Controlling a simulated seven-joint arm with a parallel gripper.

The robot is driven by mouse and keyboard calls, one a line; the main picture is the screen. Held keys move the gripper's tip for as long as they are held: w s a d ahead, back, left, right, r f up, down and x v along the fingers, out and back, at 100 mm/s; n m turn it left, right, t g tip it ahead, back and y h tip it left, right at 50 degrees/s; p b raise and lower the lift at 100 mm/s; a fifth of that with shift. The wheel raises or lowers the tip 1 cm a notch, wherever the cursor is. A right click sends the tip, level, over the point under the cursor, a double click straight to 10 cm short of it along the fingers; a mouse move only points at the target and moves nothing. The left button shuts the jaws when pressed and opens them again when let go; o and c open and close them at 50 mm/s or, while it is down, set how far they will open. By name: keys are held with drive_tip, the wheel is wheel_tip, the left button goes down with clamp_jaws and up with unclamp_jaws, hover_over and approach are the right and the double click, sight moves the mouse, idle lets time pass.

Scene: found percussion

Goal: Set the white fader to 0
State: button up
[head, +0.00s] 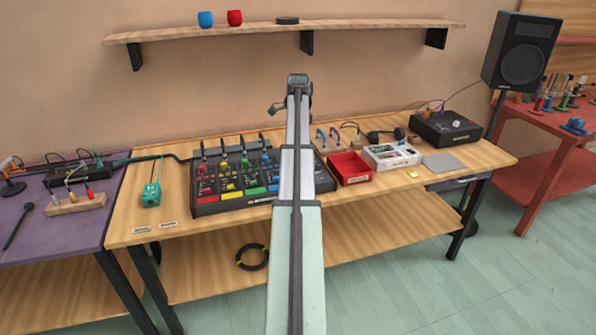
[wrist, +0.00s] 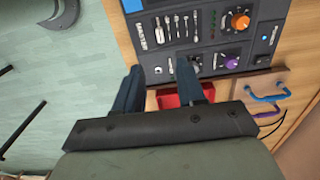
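The dark control panel (head: 233,207) with coloured blocks and knobs lies on the wooden table; my arm hides part of it in the head view. In the wrist view the panel (wrist: 207,48) shows several narrow slots with pale fader-like pieces (wrist: 168,27), an orange knob (wrist: 238,20) and a purple knob (wrist: 231,61). I cannot tell which piece is the white fader, nor read its setting. My gripper (wrist: 158,66) is open, its two dark fingers apart with nothing held between them. Its fingertips appear near the panel's edge in the wrist view; their height is unclear.
A red tray (head: 350,167) stands right of the panel; the wrist view shows it (wrist: 177,98) partly behind my gripper. A teal device (head: 151,195) stands left of the panel.

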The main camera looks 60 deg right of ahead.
wheel_tip(320, 180, down, 13)
drive_tip(key=shift+r, duration=0.1)
idle(0.4)
clamp_jaws()
idle(0.4)
